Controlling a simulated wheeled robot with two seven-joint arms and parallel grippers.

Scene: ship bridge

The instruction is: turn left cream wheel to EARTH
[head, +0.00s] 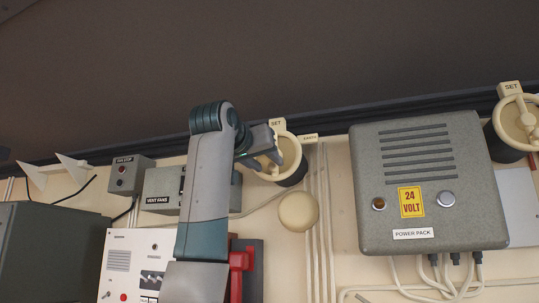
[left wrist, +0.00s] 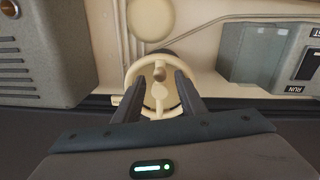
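The left cream wheel (head: 291,157) is on the wall, left of the power pack, with a SET tag (head: 277,123) above it and a small tag that seems to read EARTH (head: 309,138) at its upper right. My left gripper (head: 268,160) is at the wheel and covers its left part. In the left wrist view, the wheel's rim, hub and spokes (left wrist: 158,76) lie between my two parted fingers (left wrist: 156,97). The fingers overlap the rim's sides; I cannot tell whether they touch it. My right gripper is not in view.
A second cream wheel (head: 519,118) is at the far right. The grey power pack box (head: 430,180) stands out from the wall between the wheels. A round cream cover (head: 298,211) is just below the left wheel. The vent fans box (head: 162,190) is behind my left arm.

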